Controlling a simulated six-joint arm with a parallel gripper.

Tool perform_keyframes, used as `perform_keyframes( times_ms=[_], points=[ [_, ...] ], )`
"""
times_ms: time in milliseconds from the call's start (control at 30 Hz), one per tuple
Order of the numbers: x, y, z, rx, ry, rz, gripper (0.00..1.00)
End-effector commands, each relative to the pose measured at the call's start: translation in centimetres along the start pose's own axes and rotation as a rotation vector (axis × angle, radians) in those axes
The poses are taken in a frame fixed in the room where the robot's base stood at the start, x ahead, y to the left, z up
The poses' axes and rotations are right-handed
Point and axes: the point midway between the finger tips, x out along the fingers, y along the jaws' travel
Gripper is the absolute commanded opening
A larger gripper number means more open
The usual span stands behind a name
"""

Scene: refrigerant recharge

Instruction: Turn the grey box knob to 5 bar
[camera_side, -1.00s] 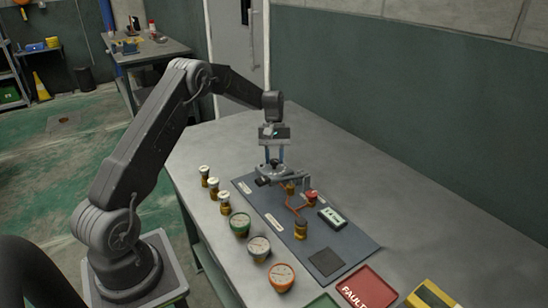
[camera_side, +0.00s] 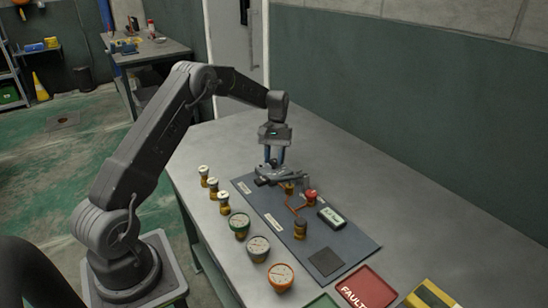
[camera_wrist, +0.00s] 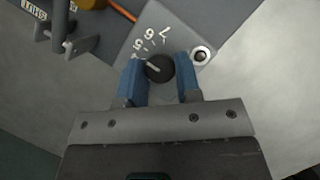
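The grey box (camera_side: 284,172) sits at the far end of the dark panel, below my gripper. In the wrist view its corner plate (camera_wrist: 185,35) carries the white numerals 5, 6 and 7. Its round black knob (camera_wrist: 162,70) has a white pointer mark aimed left, just below the 5. My gripper (camera_side: 275,158) points down over the box. In the wrist view my gripper's two blue fingers (camera_wrist: 161,75) stand on either side of the knob, open with little or no gap. I cannot tell whether they touch it.
The dark panel (camera_side: 335,245) also holds a red knob (camera_side: 311,196), a brass fitting (camera_side: 300,229) and a small display (camera_side: 332,218). Several gauges and fittings stand along its left side. A red FAULT tray (camera_side: 368,287) lies at the front. The table is clear to the right.

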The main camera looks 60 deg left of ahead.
Motion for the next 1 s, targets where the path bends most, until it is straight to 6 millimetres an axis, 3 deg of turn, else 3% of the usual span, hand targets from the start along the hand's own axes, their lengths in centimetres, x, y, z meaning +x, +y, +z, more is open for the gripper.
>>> perform_keyframes(
  times_ms=[267, 567, 733, 1000],
  points=[
    [0.0, 0.0, 0.0, -0.001, -0.001, 0.0, 0.56],
    [-0.4, 0.0, 0.0, -0.001, 0.001, 0.001, 0.56],
    [-2.7, 0.0, -0.1, -0.002, 0.004, 0.002, 0.56],
    [-8.4, 0.0, -0.1, -0.002, 0.004, 0.002, 0.56]
  ],
)
